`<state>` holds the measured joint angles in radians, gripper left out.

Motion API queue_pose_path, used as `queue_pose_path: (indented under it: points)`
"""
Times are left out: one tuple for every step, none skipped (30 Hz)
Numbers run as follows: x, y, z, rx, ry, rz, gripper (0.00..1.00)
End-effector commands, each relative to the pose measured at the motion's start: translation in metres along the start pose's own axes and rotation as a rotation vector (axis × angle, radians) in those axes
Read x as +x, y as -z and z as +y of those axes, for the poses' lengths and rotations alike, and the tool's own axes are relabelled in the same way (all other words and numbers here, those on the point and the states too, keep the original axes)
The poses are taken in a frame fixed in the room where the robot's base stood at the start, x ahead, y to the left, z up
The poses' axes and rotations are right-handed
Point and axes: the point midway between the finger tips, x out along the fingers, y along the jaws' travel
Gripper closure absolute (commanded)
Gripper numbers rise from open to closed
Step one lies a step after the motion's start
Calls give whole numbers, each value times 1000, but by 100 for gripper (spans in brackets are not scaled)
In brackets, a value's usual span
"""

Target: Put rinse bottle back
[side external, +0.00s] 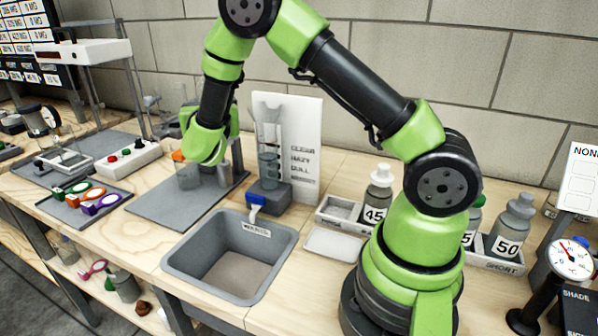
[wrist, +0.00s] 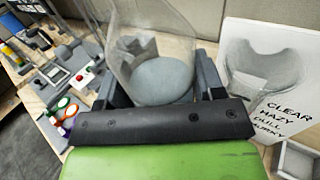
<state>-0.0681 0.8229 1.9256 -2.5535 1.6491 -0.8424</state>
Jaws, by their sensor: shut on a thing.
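My gripper (wrist: 160,82) is shut around a clear, see-through vessel (wrist: 165,25) with a grey round area inside it. In the side view the vessel (side external: 188,178) is over the grey mat (side external: 175,206), left of the sink; I cannot tell whether it touches the mat or whether it is the rinse bottle. A small orange part (side external: 178,155) shows beside my gripper. A grey bottle marked 45 (side external: 379,188) with a white cap and one marked 50 (side external: 511,228) stand in the rack at right. Another bottle is mostly hidden behind my arm.
A grey sink (side external: 232,262) lies in front, with a blue-handled tap (side external: 255,200) behind it. A clear tube on a stand (side external: 268,150) and a white word card (side external: 305,140) rise behind. The rack's left compartment (side external: 340,209) looks empty.

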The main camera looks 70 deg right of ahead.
Motion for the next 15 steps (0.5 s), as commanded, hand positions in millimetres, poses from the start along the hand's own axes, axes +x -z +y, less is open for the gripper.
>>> queue_pose_path:
  points:
    - [0, -14, 0, 9, 0, -6, 73]
    - [0, -22, 0, 10, -1, -6, 73]
    - [0, -33, 0, 11, 0, -7, 73]
    - [0, -42, 0, 13, 0, -7, 73]
    - [0, -52, -1, 14, -1, -7, 73]
    - [0, -64, 0, 14, 0, -8, 73]
    - [0, -74, 0, 13, 0, -8, 73]
    - [0, -82, -1, 13, -1, -7, 73]
    - [0, -93, 0, 12, 0, -8, 73]
    - [0, -101, -1, 12, 0, -7, 73]
    - [-1, -110, -1, 13, -1, -7, 73]
    - [0, -118, 0, 11, 0, -6, 73]
    - [0, -125, -1, 11, 0, -6, 73]
    - [0, -132, -1, 10, -1, -6, 73]
    - [0, -139, -1, 9, 0, -5, 73]
